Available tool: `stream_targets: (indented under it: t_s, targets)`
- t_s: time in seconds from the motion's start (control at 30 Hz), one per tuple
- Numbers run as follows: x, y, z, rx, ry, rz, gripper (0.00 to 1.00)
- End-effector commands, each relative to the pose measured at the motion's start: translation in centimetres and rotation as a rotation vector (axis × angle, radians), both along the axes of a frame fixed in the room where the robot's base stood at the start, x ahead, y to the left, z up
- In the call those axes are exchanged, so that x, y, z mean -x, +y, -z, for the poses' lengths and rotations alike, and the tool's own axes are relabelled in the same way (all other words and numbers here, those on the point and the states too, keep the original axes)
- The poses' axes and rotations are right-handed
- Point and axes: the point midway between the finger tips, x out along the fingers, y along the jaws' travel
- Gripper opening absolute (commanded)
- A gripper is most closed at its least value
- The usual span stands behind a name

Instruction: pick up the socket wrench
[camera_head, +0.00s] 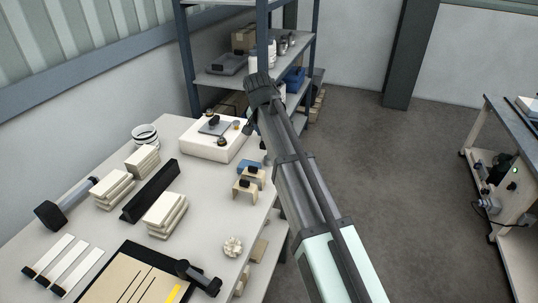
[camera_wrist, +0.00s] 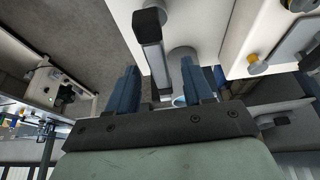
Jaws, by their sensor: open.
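I cannot clearly make out a socket wrench in either view. In the wrist view a light grey bar with a black end (camera_wrist: 149,38) lies ahead of my gripper (camera_wrist: 160,85), over a pale surface; I cannot tell whether it is the wrench. My gripper is open, its blue fingers apart, with no object seen held between them. In the head view my gripper (camera_head: 250,120) is beside the white box (camera_head: 212,143) at the table's far right, its fingers mostly hidden by the wrist. A grey-shafted tool with a dark head (camera_head: 66,204) lies at the table's left.
The pale table (camera_head: 200,190) also holds stacked cream blocks (camera_head: 165,214), a black bar (camera_head: 151,190), a tape roll (camera_head: 146,136) and a dark-framed board (camera_head: 128,280) in front. A shelf rack (camera_head: 225,78) stands behind the table. Open floor (camera_head: 400,170) lies to the right.

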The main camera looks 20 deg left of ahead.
Motion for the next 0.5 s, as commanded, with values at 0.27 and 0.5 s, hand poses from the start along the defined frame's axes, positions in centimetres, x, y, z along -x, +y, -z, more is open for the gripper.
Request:
stream_targets:
  t_s: [0.27, 0.5]
  targets:
    - [-1.3, -0.1, 3.4, 0.002, 0.002, 0.001, 0.51]
    - [-1.5, -0.1, 3.9, 0.000, 0.000, 0.000, 0.51]
